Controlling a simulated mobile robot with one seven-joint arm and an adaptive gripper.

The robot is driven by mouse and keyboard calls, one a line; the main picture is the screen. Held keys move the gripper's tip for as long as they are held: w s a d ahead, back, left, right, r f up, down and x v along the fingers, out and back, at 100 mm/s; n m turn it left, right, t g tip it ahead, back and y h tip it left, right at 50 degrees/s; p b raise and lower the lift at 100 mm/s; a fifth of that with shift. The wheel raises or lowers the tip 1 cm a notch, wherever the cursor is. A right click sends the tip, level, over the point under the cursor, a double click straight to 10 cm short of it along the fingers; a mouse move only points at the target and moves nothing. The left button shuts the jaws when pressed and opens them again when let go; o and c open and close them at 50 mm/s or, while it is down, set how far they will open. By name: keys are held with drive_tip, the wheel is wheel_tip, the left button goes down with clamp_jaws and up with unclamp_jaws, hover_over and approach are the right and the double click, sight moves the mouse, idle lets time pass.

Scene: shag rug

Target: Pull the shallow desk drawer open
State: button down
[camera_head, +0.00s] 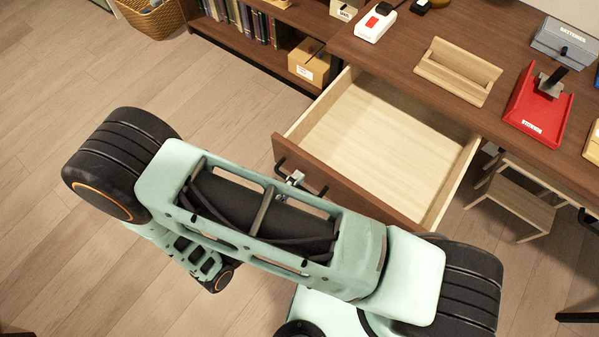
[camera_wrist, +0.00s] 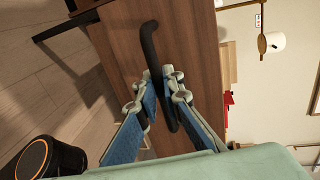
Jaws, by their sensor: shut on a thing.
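The shallow desk drawer (camera_head: 385,140) stands pulled well out from the desk (camera_head: 440,50), with its pale wooden inside bare and empty. Its brown front also shows in the wrist view (camera_wrist: 195,45). The black bar handle (camera_wrist: 149,40) is on that front. My gripper (camera_wrist: 160,85) is shut on the handle, with a finger on each side of the bar. In the head view my gripper (camera_head: 294,180) shows only in small part at the handle; my arm hides the rest.
A wooden tray (camera_head: 458,72), a red tray (camera_head: 537,108) and a grey box (camera_head: 565,42) sit on the desk. A small wooden stool (camera_head: 520,200) stands right of the drawer. A bookshelf (camera_head: 260,45) is behind.

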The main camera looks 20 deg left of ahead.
idle(0.3)
drive_tip(key=c, duration=2.1)
unclamp_jaws()
drive_tip(key=shift+s, duration=0.1)
drive_tip(key=v, duration=1.2)
